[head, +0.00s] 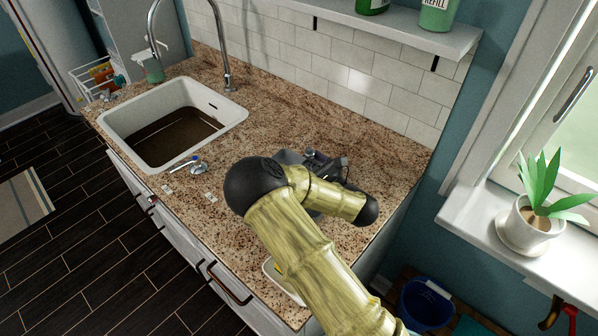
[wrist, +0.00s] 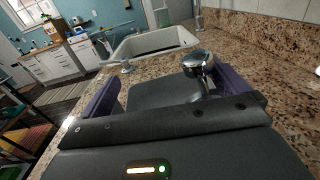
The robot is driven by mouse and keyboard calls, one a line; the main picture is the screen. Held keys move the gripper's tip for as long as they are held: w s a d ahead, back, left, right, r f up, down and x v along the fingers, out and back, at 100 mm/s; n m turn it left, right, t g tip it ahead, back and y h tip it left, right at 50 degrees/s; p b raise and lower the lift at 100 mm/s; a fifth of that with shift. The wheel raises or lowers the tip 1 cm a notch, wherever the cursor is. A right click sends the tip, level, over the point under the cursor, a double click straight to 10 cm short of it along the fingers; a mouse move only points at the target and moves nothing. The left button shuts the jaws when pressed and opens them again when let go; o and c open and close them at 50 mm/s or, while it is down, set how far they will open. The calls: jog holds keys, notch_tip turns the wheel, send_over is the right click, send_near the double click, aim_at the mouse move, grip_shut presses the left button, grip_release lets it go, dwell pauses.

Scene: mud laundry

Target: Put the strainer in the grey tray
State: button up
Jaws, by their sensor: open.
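The grey tray (wrist: 150,92) lies on the granite counter and shows between my fingers in the wrist view. In the head view only its edge (head: 288,157) shows beside my arm. A shiny metal piece, apparently the strainer (wrist: 198,63), shows at the tray's right side, near my right finger. I cannot tell whether it rests in the tray or is just above it. My gripper (wrist: 168,82) is open, with purple fingers spread to either side of the tray. In the head view my gripper (head: 315,158) is low over the counter, mostly hidden by my arm.
A sink (head: 172,125) with brown water is at the left, with a tap (head: 226,75) behind it. A small blue-and-metal item (head: 195,164) lies by the sink's front corner. A white object (head: 272,272) is partly hidden by my arm. The tiled wall (head: 340,70) bounds the back.

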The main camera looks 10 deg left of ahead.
notch_tip(320, 180, up, 7)
jog(key=shift+r+b, duration=0.2)
jog(key=shift+b, duration=0.15)
jog(key=shift+c, duration=0.2)
grip_shut()
dwell(0.3)
